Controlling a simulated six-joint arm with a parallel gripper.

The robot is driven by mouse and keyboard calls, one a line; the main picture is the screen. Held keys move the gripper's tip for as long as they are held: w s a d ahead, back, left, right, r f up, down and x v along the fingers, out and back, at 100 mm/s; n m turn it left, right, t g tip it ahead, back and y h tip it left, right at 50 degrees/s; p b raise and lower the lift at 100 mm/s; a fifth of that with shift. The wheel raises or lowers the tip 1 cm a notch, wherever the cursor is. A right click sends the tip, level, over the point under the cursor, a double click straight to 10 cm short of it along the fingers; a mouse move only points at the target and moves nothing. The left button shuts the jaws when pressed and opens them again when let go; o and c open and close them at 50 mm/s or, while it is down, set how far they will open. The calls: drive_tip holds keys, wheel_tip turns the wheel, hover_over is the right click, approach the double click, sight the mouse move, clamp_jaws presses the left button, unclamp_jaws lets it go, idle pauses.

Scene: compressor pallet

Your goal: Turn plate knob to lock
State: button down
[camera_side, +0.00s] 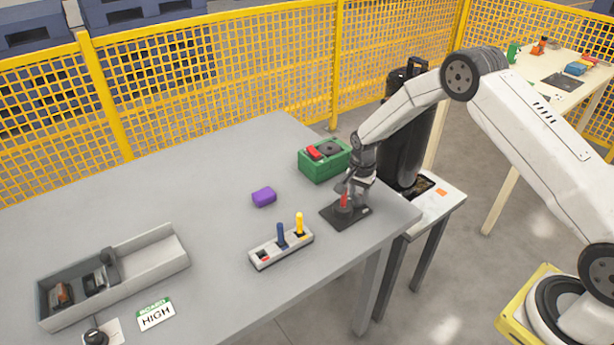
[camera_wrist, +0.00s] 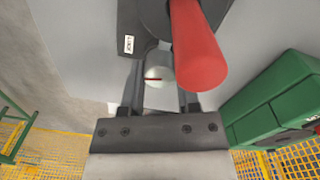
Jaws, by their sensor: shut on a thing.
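The plate knob with its red handle (camera_side: 344,200) stands on a dark plate (camera_side: 358,214) near the table's right corner. In the wrist view the red handle (camera_wrist: 198,48) points toward the camera, right of centre. The dark plate (camera_wrist: 130,18) carries a small white label with dark lettering. My gripper (camera_side: 350,190) is down at the knob and shut on it. In the wrist view its fingers (camera_wrist: 160,75) reach to the knob's dark round base beside the handle. A pale round spot shows between the fingers. The exact contact is partly hidden.
A green box (camera_side: 325,165) with a red part stands close behind the plate. A light block with blue and yellow pegs (camera_side: 281,249) is to the left, and a purple block (camera_side: 264,197) is behind that. A grey tray (camera_side: 150,262) and a HIGH sign (camera_side: 156,315) are farther left.

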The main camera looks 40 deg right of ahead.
sight(359, 194)
drive_tip(key=shift+m, duration=1.3)
drive_tip(key=shift+c, duration=1.6)
unclamp_jaws()
drive_tip(key=shift+r, duration=0.1)
drive_tip(key=shift+w+r, duration=0.1)
drive_tip(key=shift+r, duration=3.65)
drive_tip(key=shift+r, duration=0.1)
